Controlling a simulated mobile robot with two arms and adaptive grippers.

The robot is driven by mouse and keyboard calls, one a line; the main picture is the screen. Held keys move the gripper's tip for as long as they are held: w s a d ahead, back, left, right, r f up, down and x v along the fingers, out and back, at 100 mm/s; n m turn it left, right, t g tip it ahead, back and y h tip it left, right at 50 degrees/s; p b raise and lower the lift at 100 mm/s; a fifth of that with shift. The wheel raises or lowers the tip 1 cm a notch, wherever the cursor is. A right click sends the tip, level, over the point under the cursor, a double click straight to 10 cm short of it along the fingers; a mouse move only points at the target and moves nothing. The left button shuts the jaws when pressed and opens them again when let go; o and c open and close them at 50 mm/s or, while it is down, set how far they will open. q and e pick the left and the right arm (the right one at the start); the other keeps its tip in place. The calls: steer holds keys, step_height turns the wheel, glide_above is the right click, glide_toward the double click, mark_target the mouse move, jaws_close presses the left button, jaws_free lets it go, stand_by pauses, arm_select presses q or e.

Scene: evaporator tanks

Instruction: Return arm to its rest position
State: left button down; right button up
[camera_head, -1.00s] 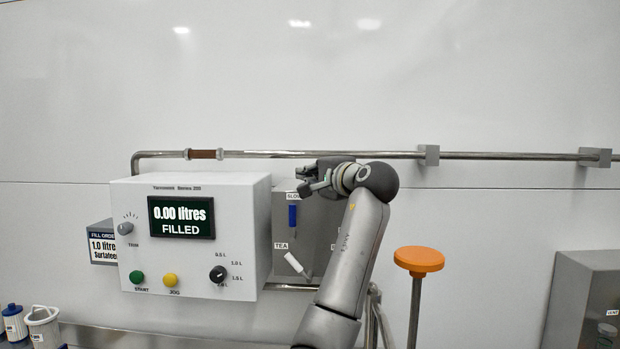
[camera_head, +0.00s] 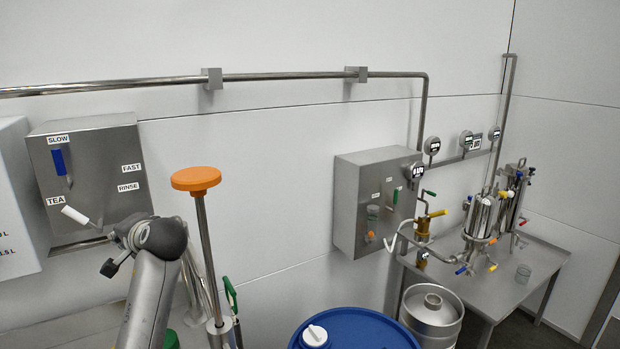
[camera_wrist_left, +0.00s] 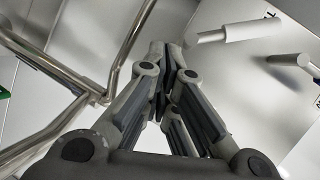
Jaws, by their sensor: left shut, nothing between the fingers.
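My left arm (camera_head: 148,300) comes up from the bottom left of the head view, bent at the wrist joint. My left gripper (camera_head: 110,266) points left, in front of the lower edge of the steel switch box (camera_head: 105,180). In the left wrist view the left gripper (camera_wrist_left: 165,70) has its fingers together with nothing between them. Near it in that view is the box's white lever (camera_wrist_left: 240,32). The lever (camera_head: 75,215) sits by the TEA label in the head view. My right gripper is not in view.
An orange-topped post (camera_head: 197,180) stands close right of my arm. A blue drum (camera_head: 355,335) and a steel keg (camera_head: 432,310) stand lower right. A grey valve box (camera_head: 350,205) is on the wall. A steel table (camera_head: 540,265) with filter vessels is at right.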

arm_select(q)
steer(key=s+d+f+g+h, duration=0.1)
steer(key=s+d+f+h, duration=0.15)
steer(key=s+f, duration=0.5)
steer(key=s+d+f+h, duration=0.2)
steer(key=s+d+f, duration=0.2)
steer(key=f, duration=0.6)
steer(key=s+d+f+g+h, duration=0.1)
steer(key=s+d+f+h, duration=0.15)
steer(key=s+f, duration=0.45)
steer(key=s+d+f+n+g+h, duration=0.1)
steer(key=s+d+f+h, duration=0.2)
steer(key=s, duration=0.5)
steer(key=s+d+f+n+g, duration=0.1)
steer(key=s+d+f, duration=0.25)
steer(key=s, duration=0.35)
steer(key=s+d+f+n+g+h, duration=0.1)
steer(key=s+d+f+h, duration=0.2)
steer(key=s, duration=0.5)
step_height(320, 180, down, 25)
steer(key=s+d+g+y, duration=0.1)
steer(key=d, duration=0.1)
steer(key=s+a+f+g, duration=0.1)
steer(key=s+f, duration=0.7)
steer(key=s+a+f, duration=0.2)
steer(key=s+f, duration=0.7)
steer(key=shift+s+a+g+y, duration=0.25)
steer(key=shift+a+g+y, duration=0.05)
steer(key=shift+g, duration=0.1)
